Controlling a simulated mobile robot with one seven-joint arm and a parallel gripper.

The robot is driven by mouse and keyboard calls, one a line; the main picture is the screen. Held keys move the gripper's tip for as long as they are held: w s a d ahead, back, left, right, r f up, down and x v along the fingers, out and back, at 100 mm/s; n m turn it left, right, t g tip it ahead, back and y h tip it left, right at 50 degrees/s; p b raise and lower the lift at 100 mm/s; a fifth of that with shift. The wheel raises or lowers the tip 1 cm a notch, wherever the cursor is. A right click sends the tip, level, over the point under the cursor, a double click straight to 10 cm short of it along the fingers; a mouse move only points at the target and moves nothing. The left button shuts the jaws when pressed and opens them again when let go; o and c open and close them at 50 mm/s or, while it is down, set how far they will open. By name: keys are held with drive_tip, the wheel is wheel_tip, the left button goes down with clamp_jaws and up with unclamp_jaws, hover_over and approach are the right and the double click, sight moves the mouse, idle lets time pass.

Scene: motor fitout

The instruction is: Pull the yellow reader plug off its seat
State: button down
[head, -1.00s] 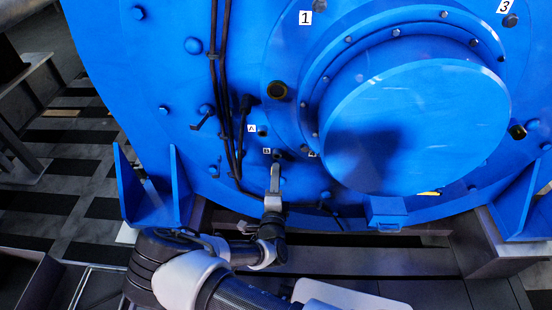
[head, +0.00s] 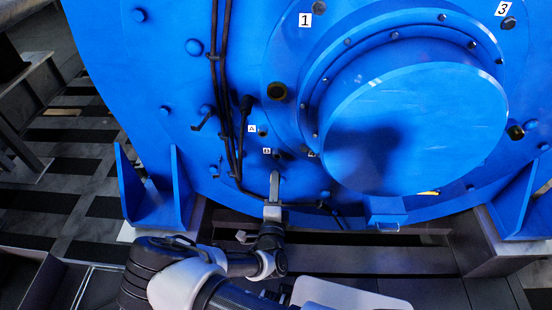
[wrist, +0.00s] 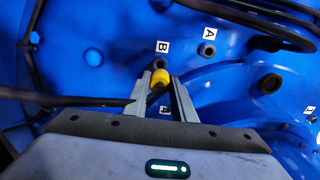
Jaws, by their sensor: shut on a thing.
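The yellow reader plug (wrist: 160,78) shows in the wrist view between the two fingers of my gripper (wrist: 160,88), which is shut on it. Its yellow end points up at the dark round socket (wrist: 160,62) beside label B (wrist: 162,46). I cannot tell whether there is a gap between plug and socket. In the head view my gripper (head: 274,178) is just below label B (head: 267,151), in front of the blue housing. The plug is not discernible there.
A second socket (wrist: 207,50) sits beside label A (wrist: 208,34). Black cables (head: 228,90) run down the housing left of my gripper. The big round cover (head: 415,125) bulges out to the right. Blue brackets (head: 157,195) and a metal base frame lie below.

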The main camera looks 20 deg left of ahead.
drive_tip(key=p+v, duration=0.2)
drive_tip(key=v, duration=1.8)
drive_tip(key=shift+s, duration=0.25)
idle(0.4)
